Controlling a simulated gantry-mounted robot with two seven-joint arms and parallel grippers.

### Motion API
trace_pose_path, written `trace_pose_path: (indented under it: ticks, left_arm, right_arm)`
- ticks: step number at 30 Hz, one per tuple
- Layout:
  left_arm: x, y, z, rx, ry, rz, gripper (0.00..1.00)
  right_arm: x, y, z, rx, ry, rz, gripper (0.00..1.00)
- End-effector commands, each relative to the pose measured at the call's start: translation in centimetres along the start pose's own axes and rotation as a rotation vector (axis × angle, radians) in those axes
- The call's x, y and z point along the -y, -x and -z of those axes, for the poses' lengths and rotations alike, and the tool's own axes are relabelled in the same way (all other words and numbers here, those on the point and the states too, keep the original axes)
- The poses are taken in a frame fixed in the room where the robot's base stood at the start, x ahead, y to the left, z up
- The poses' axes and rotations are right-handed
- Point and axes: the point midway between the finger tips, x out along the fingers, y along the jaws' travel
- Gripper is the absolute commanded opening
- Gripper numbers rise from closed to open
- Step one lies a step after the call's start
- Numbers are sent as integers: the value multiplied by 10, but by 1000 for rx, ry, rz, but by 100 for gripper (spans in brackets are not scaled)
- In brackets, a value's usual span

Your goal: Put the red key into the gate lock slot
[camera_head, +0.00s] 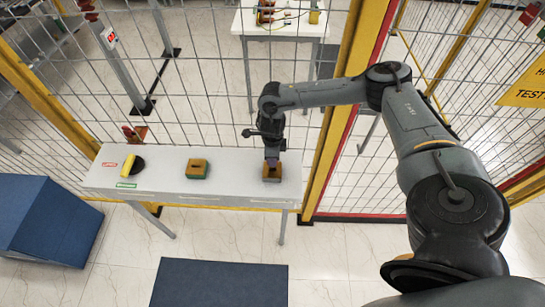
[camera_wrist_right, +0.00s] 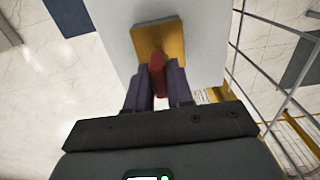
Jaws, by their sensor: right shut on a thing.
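My right gripper (camera_head: 271,160) points down over the right end of the white table. In the wrist view its two dark fingers (camera_wrist_right: 156,84) are shut on the red key (camera_wrist_right: 157,72). The key's far end meets or overlaps a yellow block (camera_wrist_right: 150,40); I cannot tell how deep it sits in it. The same block (camera_head: 272,176) shows under the fingers in the head view, where the key is hidden. I cannot tell for sure which block holds the gate lock slot. My left gripper is not in view.
A yellow-and-green block (camera_head: 197,169) stands mid-table (camera_head: 231,184). A yellow bar with a black round part (camera_head: 136,164) is at the left end, beside red and green labels. Wire fence and a yellow post (camera_head: 352,70) stand close behind and right.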

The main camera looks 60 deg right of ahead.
Motion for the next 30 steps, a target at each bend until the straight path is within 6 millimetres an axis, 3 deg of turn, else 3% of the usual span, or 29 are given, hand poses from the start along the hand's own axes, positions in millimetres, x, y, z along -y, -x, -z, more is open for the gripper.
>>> trace_pose_path:
  ticks: [30]
  left_arm:
    - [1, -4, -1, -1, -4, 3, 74]
  right_arm:
    - [0, -6, 0, 0, 0, 0, 0]
